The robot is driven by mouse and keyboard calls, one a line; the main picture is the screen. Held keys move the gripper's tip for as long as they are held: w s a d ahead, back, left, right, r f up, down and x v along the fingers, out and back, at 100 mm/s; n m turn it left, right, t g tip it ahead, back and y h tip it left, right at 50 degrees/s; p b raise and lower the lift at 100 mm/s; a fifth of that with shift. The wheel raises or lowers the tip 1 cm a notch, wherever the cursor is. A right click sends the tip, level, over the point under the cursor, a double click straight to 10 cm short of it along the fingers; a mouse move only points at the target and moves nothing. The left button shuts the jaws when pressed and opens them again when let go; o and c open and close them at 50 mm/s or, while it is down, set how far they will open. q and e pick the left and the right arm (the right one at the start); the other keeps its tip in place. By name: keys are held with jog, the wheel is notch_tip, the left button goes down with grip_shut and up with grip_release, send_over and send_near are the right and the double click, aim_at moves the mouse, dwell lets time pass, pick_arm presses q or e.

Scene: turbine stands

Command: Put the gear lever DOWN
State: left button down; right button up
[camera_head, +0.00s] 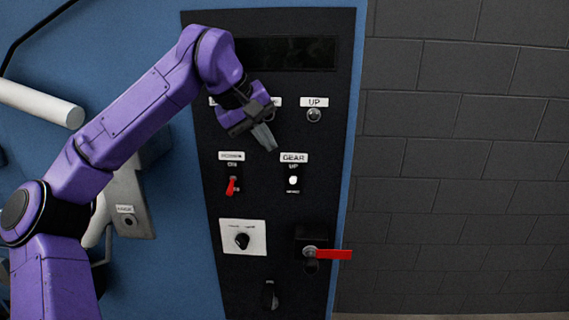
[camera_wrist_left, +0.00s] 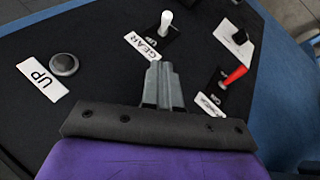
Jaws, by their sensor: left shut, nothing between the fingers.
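The gear lever (camera_head: 293,180) is a small white-tipped toggle under the GEAR label (camera_head: 294,157) on the black panel. Its white knob (camera_wrist_left: 166,19) also shows at the top of the left wrist view, beyond the fingertips. The knob appears near the UP marking in the head view; its exact tilt is hard to tell. My left gripper (camera_head: 268,140) is shut and empty, in front of the panel, above and to the left of the gear lever and apart from it. Its closed fingers (camera_wrist_left: 160,80) point toward the GEAR label. My right gripper is not in view.
A red-tipped toggle (camera_head: 231,187) sits left of the gear lever. Below are a black knob (camera_head: 242,240) on a white plate and a red handle (camera_head: 333,254) sticking out right. A round button (camera_head: 314,115) is under the UP label. A grey block wall (camera_head: 460,150) stands right.

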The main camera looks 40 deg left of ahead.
aim_at(292, 177)
pick_arm(q)
jog(key=d+f, duration=0.1)
jog(key=w+f+p, duration=0.1)
jog(key=f, duration=0.1)
jog(key=d+f, duration=0.1)
jog(key=f, duration=0.1)
jog(key=shift+w+d+f, duration=0.25)
jog(key=shift+w+d, duration=0.1)
jog(key=shift+d+f, duration=0.2)
jog(key=shift+s, duration=0.1)
